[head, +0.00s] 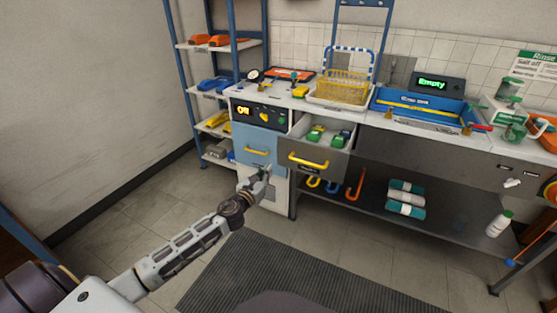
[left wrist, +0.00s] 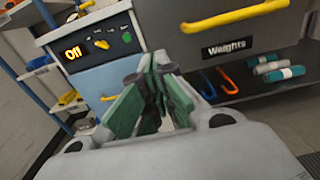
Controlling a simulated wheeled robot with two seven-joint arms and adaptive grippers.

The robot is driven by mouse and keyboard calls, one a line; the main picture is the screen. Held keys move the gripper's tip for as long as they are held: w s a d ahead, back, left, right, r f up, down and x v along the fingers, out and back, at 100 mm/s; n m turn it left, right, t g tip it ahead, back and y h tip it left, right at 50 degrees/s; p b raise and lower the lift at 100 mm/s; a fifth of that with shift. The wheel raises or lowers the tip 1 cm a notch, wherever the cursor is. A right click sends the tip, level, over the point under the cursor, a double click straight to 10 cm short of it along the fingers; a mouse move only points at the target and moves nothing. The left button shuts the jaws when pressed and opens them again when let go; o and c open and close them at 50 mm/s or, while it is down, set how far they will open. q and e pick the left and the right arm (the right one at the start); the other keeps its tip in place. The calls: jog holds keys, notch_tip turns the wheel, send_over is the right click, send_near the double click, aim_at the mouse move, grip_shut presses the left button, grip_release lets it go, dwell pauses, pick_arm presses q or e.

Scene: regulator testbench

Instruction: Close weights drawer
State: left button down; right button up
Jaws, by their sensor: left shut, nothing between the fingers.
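The weights drawer (head: 312,157) is pulled out, with a dark front and a yellow handle (head: 309,159). Green weights (head: 316,133) show inside it in the head view. In the left wrist view, the drawer front (left wrist: 235,40) carries a "Weights" label (left wrist: 227,47) and a yellow handle (left wrist: 235,16). My left gripper (head: 268,172) is shut and empty, just left of and below the drawer front. Its green fingers (left wrist: 150,100) show in the left wrist view, apart from the handle. My right gripper is not in view.
A blue drawer (head: 256,147) with a yellow handle sits left of the weights drawer, under a control panel (head: 258,115) reading "Off". Colored hooks (head: 332,186) and rolls (head: 405,198) are below the bench. A blue shelf rack (head: 205,80) stands left.

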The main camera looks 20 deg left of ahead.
aim_at(282, 155)
pick_arm(q)
jog(key=w+b, duration=0.1)
jog(key=w, duration=0.6)
jog(key=shift+d, duration=0.15)
jog(key=shift+w+b, duration=0.3)
jog(key=shift+w, duration=1)
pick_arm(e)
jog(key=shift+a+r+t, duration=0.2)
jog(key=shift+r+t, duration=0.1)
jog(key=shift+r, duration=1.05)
pick_arm(q)
jog(key=shift+w, duration=0.1)
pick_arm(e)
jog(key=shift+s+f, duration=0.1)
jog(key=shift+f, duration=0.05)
